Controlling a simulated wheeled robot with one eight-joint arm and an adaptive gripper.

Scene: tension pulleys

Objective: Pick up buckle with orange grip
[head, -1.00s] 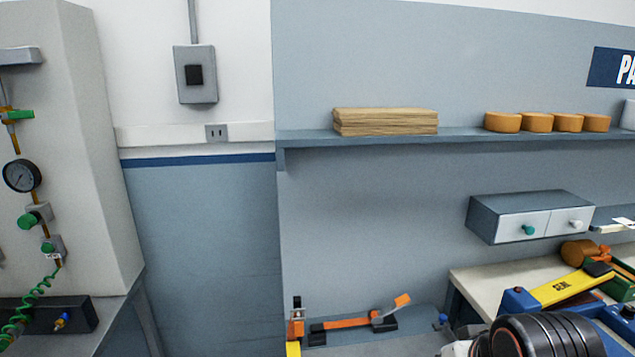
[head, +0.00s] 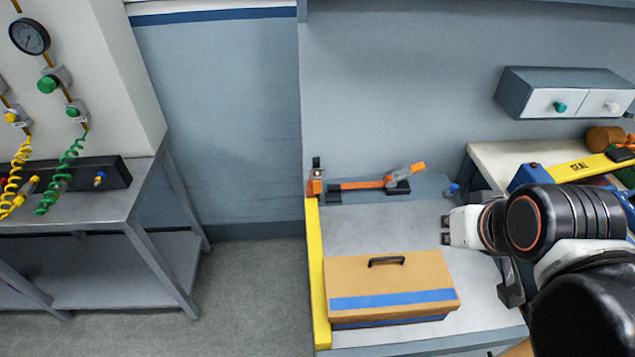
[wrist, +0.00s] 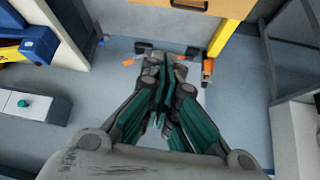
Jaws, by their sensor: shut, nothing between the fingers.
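The buckle (head: 397,184) lies at the back of the grey bench, by the wall. It has a dark base, a grey body and an orange grip (head: 412,171) tilted up to the right. An orange strap (head: 360,184) runs left from it. My gripper (head: 446,232) is shut and empty, to the right of and nearer than the buckle, apart from it. In the wrist view my gripper's teal fingers (wrist: 168,80) are together and hide part of the strap. There the orange grip (wrist: 127,62) shows just left of the fingers.
A tan box (head: 390,275) with a blue stripe and black handle stands on the bench in front. A yellow bar (head: 316,270) runs along the bench's left edge. An orange fitting (head: 315,186) stands at its back end. A drawer unit (head: 565,92) hangs at the right.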

